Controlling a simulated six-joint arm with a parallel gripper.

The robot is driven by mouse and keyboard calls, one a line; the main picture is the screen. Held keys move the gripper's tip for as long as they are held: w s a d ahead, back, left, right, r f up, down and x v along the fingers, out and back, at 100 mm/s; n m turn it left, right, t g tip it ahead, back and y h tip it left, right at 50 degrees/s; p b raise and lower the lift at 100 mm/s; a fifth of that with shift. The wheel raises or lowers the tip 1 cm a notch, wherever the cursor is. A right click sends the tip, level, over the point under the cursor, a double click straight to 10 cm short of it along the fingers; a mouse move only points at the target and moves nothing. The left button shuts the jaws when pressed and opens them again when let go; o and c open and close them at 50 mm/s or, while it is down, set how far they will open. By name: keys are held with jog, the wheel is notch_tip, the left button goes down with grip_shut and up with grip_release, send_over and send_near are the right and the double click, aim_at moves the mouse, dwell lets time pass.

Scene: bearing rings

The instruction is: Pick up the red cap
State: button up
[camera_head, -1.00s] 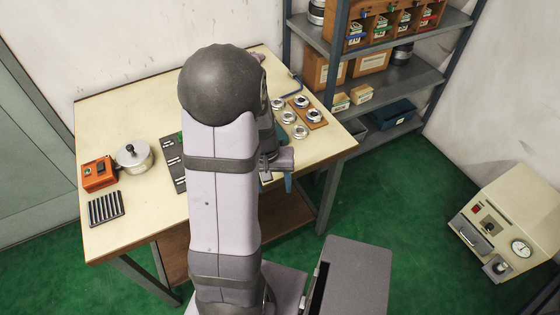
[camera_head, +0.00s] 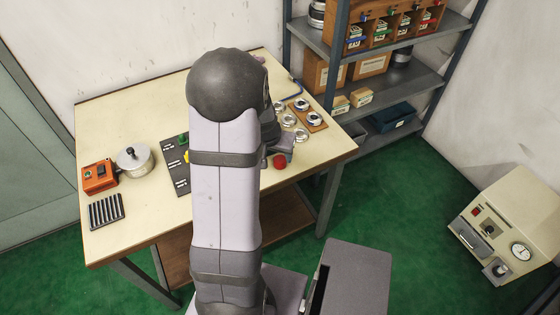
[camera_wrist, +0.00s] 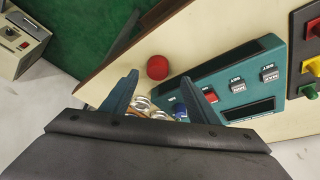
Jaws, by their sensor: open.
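The red cap (camera_head: 280,161) lies on the table near its front right edge. In the wrist view the red cap (camera_wrist: 157,67) sits on the cream tabletop, just beyond my fingertips and beside the corner of a teal tray. My gripper (camera_wrist: 162,88) is open, with its two blue fingers apart and nothing between them at their tips. The red cap is clear of both fingers. In the head view my arm hides most of the gripper and the middle of the table.
Several metal bearing rings (camera_head: 302,134) lie at the table's right, some on a wooden board.

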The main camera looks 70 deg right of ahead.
aim_at(280, 160)
jog(key=shift+s+d+f, duration=0.1)
jog(key=shift+d+f, duration=0.05)
jog(key=shift+f, duration=0.4)
jog(key=shift+x, duration=2)
jog(key=shift+s, duration=0.15)
jog(key=c, duration=1.1)
